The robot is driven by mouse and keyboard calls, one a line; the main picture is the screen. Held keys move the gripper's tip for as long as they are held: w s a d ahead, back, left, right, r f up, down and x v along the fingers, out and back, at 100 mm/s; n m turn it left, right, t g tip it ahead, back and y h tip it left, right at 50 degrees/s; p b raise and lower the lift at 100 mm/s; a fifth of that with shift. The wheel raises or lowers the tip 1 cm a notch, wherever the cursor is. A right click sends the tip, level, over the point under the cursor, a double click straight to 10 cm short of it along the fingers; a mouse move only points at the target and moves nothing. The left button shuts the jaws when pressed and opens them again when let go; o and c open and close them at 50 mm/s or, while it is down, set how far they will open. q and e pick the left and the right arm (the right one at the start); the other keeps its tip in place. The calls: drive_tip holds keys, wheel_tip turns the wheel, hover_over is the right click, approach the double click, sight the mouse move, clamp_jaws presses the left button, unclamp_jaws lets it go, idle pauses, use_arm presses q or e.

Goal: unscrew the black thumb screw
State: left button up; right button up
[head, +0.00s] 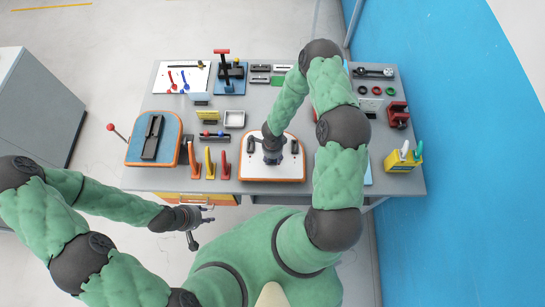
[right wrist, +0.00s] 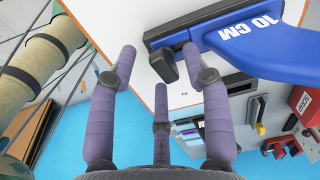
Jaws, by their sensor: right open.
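A black piece (right wrist: 163,66), which looks like the thumb screw, sits at the end of a blue bar marked 10 CM (right wrist: 262,36) in the right wrist view. My right gripper (right wrist: 162,84) has its fingers spread around the space in front of the black piece and holds nothing. In the head view my right gripper (head: 273,154) is over the white board with an orange edge (head: 290,172) and hides most of what lies there. My left gripper (head: 206,216) is empty, its fingers apart, in front of the table and below its front edge.
Red and yellow handles (head: 210,163) stand left of the white board. A teal board with a black slot (head: 152,137) lies further left. A yellow box (head: 402,160) and a red vise-like block (head: 398,115) are at the right. Small trays and tools fill the back.

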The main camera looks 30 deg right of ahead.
wheel_tip(320, 180, up, 3)
drive_tip(key=shift+f+p, duration=0.2)
drive_tip(key=shift+p, duration=0.75)
drive_tip(key=shift+w+r, duration=0.1)
drive_tip(key=shift+r, duration=1)
drive_tip(key=shift+b, duration=0.3)
drive_tip(key=shift+f+m+b, duration=0.1)
drive_tip(key=shift+m+b, duration=0.3)
drive_tip(key=shift+m, duration=0.4)
drive_tip(key=shift+m+b, duration=0.45)
drive_tip(key=shift+m, duration=0.85)
